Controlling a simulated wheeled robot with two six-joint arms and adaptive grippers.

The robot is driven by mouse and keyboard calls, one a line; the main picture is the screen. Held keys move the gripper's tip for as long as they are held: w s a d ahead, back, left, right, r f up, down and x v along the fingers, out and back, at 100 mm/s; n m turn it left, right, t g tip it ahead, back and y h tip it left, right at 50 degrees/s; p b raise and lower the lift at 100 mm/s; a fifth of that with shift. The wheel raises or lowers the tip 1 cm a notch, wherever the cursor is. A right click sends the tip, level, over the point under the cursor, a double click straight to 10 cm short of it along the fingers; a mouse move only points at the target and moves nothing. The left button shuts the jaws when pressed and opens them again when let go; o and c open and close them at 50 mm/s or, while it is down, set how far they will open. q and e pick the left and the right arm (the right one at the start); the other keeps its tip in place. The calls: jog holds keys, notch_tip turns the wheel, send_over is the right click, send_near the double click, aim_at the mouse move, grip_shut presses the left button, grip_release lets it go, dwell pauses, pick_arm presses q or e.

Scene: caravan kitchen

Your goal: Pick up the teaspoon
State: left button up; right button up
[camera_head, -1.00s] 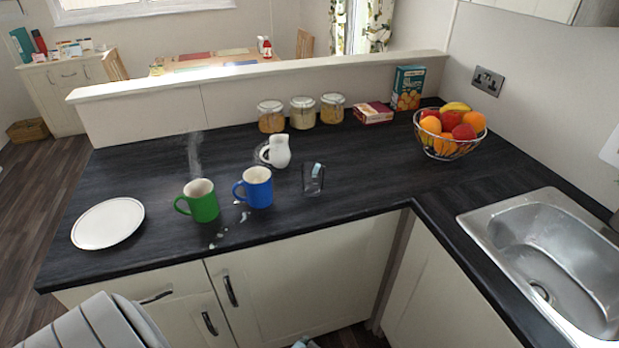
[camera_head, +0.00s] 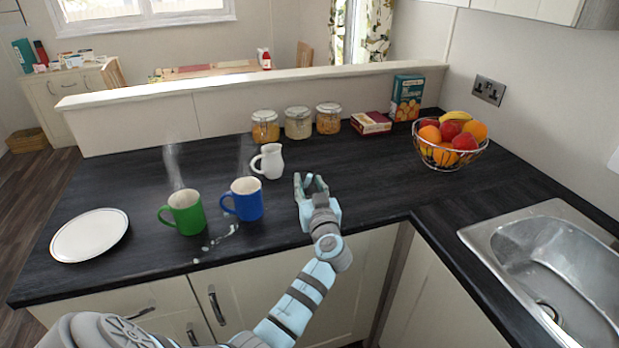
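My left gripper (camera_head: 310,182) is over the counter, right of the white jug, with its fingers pointing away from me. The fingertips look apart, with a gap between them. I cannot make out a teaspoon. In the earlier view a small clear glass with something pale in it stood about where the gripper is. The gripper and wrist now cover that spot, so I cannot tell if the fingers touch anything. My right gripper is not in view.
A blue mug (camera_head: 246,199), a green mug (camera_head: 185,213), a white jug (camera_head: 270,161) and a white plate (camera_head: 90,235) stand left of the gripper. Pale spots lie before the mugs. A fruit basket (camera_head: 449,151) and sink (camera_head: 545,258) are right. Jars line the back.

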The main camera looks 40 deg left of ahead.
pick_arm(q)
jog(key=x, duration=0.2)
jog(key=shift+w+a, duration=0.15)
jog(key=shift+w, duration=0.15)
jog(key=shift+w+f, duration=0.2)
jog(key=shift+w, duration=0.1)
jog(key=shift+s+r, duration=0.1)
jog(key=shift+s, duration=0.2)
jog(key=shift+c, duration=0.8)
jog(key=shift+s, duration=0.15)
jog(key=c, duration=0.4)
grip_shut()
